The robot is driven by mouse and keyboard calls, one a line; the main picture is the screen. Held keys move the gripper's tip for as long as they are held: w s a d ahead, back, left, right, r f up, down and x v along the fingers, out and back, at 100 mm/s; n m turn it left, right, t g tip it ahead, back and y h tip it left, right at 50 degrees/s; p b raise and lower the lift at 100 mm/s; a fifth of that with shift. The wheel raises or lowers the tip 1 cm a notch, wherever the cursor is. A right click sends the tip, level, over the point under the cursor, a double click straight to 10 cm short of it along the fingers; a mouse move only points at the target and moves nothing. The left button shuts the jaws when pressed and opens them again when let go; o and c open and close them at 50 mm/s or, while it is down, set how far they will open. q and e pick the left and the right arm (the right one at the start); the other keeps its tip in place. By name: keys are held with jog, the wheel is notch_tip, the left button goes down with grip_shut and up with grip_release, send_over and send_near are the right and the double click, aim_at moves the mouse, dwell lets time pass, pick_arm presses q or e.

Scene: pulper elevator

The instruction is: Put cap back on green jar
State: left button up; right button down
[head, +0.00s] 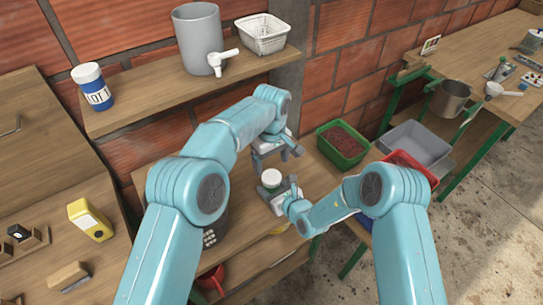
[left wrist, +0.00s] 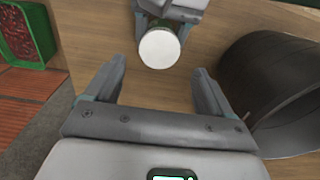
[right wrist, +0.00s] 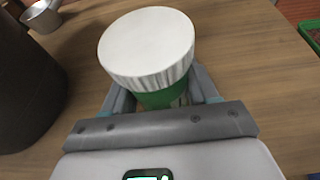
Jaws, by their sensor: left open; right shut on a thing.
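The green jar (right wrist: 155,97) is between the fingers of my right gripper (right wrist: 165,100), which is shut on it. The white cap (right wrist: 147,45) sits on top of the jar. I cannot tell whether it is screwed tight. The cap also shows from above in the left wrist view (left wrist: 159,48) and in the head view (head: 271,177). My left gripper (left wrist: 158,88) is open and empty, with the cap just beyond its fingertips and apart from them. In the head view my left gripper (head: 277,157) is just behind the jar. Much of the jar's body is hidden.
A large dark cylindrical vessel (left wrist: 275,85) stands close beside the left gripper. A metal cup (right wrist: 42,16) shows behind the vessel. A green crate of red cherries (head: 342,145) is at the table's right end. A shelf with a grey bucket (head: 197,38) is above.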

aim_at(272, 177)
pick_arm(q)
notch_tip(272, 177, down, 6)
jog(key=shift+f, duration=0.15)
dwell(0.3)
jog(key=c, duration=1.1)
jog(key=m, duration=0.5)
jog(key=shift+m, duration=0.3)
jog(key=m, duration=0.4)
jog(key=o, duration=1.2)
jog(key=shift+c, duration=0.2)
